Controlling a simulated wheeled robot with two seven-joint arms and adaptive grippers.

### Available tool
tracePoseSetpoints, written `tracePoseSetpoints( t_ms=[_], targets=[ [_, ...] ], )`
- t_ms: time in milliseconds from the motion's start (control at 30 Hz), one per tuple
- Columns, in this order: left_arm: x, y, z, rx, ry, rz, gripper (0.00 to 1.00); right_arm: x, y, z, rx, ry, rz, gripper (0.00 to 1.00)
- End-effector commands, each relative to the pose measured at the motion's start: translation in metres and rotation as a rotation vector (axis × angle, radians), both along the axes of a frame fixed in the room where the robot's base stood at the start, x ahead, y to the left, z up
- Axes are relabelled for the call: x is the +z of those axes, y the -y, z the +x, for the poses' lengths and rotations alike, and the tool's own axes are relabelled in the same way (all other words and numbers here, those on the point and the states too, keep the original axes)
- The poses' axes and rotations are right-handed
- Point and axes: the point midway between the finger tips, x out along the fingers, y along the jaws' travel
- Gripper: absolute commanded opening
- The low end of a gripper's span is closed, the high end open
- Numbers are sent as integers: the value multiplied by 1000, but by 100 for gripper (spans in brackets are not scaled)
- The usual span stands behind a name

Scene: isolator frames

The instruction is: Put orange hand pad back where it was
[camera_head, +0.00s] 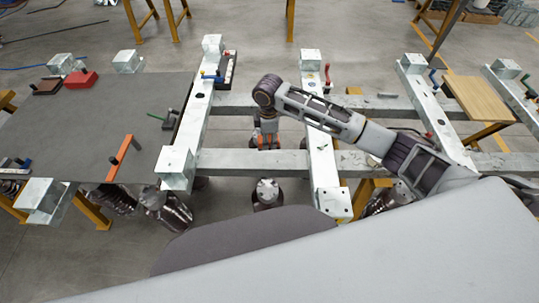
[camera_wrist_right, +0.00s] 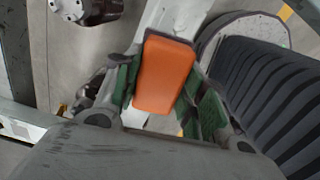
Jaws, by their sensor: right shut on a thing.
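The orange hand pad (camera_wrist_right: 164,76) is a block with rounded edges, seen in the right wrist view between the two green-lined fingers of my right gripper (camera_wrist_right: 168,92). The fingers are shut on its sides. In the head view my right gripper (camera_head: 267,136) points down below the bent arm, in the gap between two pale metal beams; a little orange shows there. It is too small to tell whether the pad touches anything below. My left gripper is not seen in either view.
A grey tabletop (camera_head: 85,120) at left carries a red block (camera_head: 82,80) and an orange bar (camera_head: 119,158). Pale metal posts and crossbeams (camera_head: 250,163) frame the gap around my right gripper. A wooden board (camera_head: 477,98) lies at right.

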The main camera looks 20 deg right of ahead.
Motion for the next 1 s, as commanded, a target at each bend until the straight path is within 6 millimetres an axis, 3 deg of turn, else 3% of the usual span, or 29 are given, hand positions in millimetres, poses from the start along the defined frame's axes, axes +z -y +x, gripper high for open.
tracePoseSetpoints(
  t_ms=[433, 1000],
  targets=[
    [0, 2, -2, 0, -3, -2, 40, 1, 16, -11, -116, 0, 0, 18],
    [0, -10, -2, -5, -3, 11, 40, 0, 16, -12, -147, 0, 0, 18]
  ],
)
